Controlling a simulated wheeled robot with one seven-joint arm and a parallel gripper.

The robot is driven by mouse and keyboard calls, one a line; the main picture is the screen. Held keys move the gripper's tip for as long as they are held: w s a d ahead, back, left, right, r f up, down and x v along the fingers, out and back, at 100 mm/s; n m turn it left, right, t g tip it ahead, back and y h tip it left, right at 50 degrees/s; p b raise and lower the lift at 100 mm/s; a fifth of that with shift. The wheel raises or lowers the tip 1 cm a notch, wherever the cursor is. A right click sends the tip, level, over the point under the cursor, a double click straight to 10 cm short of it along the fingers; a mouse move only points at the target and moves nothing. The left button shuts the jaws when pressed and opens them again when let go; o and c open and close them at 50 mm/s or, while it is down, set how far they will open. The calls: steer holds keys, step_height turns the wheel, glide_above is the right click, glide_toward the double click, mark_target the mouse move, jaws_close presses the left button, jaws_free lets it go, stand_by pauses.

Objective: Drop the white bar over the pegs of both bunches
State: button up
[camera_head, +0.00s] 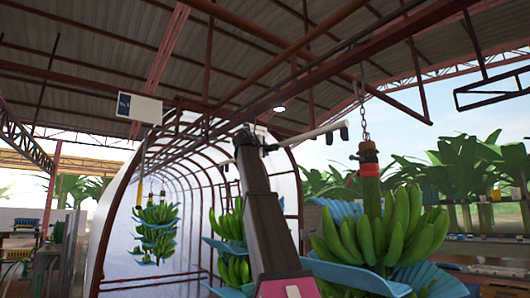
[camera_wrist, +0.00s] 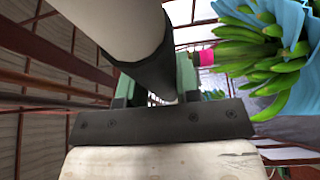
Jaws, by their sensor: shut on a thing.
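The white bar (camera_head: 310,134) is held high in the head view, nearly level, its right end slightly higher. It has dark ends. My gripper (camera_head: 265,148) is shut on it near the middle. In the wrist view the bar (camera_wrist: 105,15), with a dark sleeve, passes between the green fingers. The right bunch (camera_head: 385,235) hangs from a chain; its stem top (camera_head: 368,152) is just beyond the bar's right end, apart from it in the picture. This bunch (camera_wrist: 265,50) shows at upper right in the wrist view. Another bunch (camera_head: 230,225) hangs partly behind my arm; its peg is hidden.
A third bunch (camera_head: 157,230) hangs farther left inside a white arched tunnel (camera_head: 115,215). Red roof beams (camera_head: 300,70) run overhead, close above the bar in the picture. Blue sheets (camera_head: 345,275) lie among the right bunch's fruit. A white box (camera_head: 139,108) hangs at upper left.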

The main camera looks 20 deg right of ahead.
steer(key=w+d+f, duration=0.4)
steer(key=d+f, duration=0.1)
steer(key=d, duration=0.5)
steer(key=shift+d, duration=0.3)
stand_by(1.1)
steer(key=shift+f, duration=0.9)
stand_by(0.6)
steer(key=o, duration=1.1)
steer(key=shift+s, duration=0.1)
